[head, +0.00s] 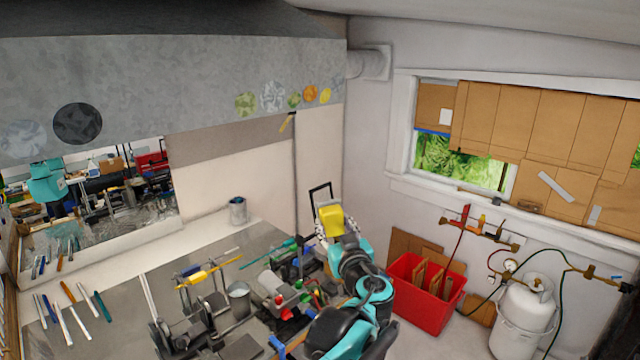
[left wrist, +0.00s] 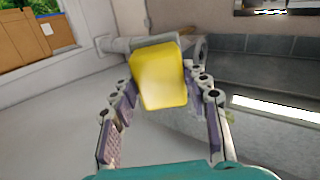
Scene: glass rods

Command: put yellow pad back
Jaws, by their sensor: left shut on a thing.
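The yellow pad (head: 332,221) is held up off the table beside its back right end, near the wall. My left gripper (head: 335,232) is shut on it, with one finger on each side. A thin black frame (head: 320,190) stands out above the pad; I cannot tell whether it is joined to it. In the left wrist view the yellow pad (left wrist: 160,78) sits between the far ends of the fingers (left wrist: 163,90), a grey edge showing behind its top. My right gripper is not in view.
The grey table (head: 130,318) carries glass rods (head: 70,325), a metal cup (head: 238,298) and a cluttered torch area (head: 285,290). A can (head: 237,210) stands on the back ledge. A red bin (head: 425,292) and a white gas tank (head: 523,315) stand to the right.

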